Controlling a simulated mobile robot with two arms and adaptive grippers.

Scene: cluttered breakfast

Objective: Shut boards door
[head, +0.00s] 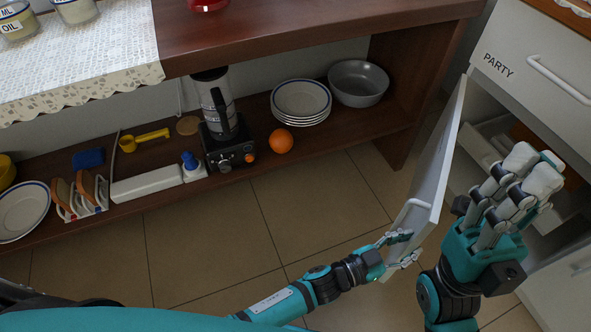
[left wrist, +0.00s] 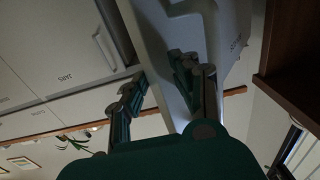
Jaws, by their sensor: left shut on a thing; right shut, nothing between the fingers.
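The white boards door (head: 437,160) stands wide open, swung out from the cabinet at the right of the head view. It has a pale handle (head: 419,203) near its free edge. My left gripper (head: 402,250) is shut on the door's lower free edge. In the left wrist view its fingers (left wrist: 165,95) sit on either side of the door panel (left wrist: 170,45). My right gripper (head: 534,172) is shut and empty, in front of the open compartment and right of the door. It hides part of the compartment's inside.
A drawer marked PARTY (head: 520,60) is above the compartment. The tiled floor (head: 300,205) between is clear.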

